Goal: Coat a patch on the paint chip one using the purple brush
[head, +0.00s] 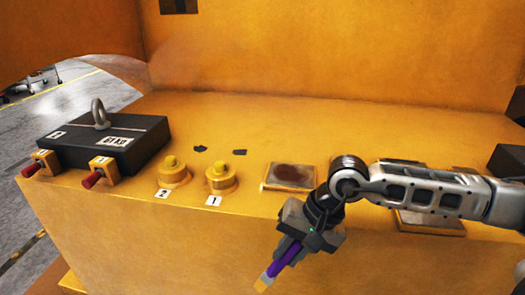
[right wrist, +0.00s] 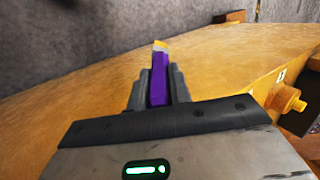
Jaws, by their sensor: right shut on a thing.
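My right gripper (head: 288,255) is shut on the purple brush (head: 279,263), and the brush points down and left with its pale tip in front of the casting's front face. In the right wrist view the purple brush (right wrist: 158,83) stands between the two fingers. Two small dark marks (head: 200,149) (head: 240,152) lie on the yellow top, behind two yellow knobs; no number is readable on the marks themselves. A tag reading 1 (head: 213,201) sits before the right knob (head: 221,179), and one reading 2 (head: 161,194) before the left knob (head: 173,172). My left gripper is out of view.
A black weight (head: 112,141) with a lifting eye and two red-tipped fittings (head: 92,179) occupies the left. A square plate with a brown patch (head: 291,177) lies right of the knobs. More plates (head: 432,222) are partly hidden by my right arm. A yellow wall (head: 330,50) rises behind.

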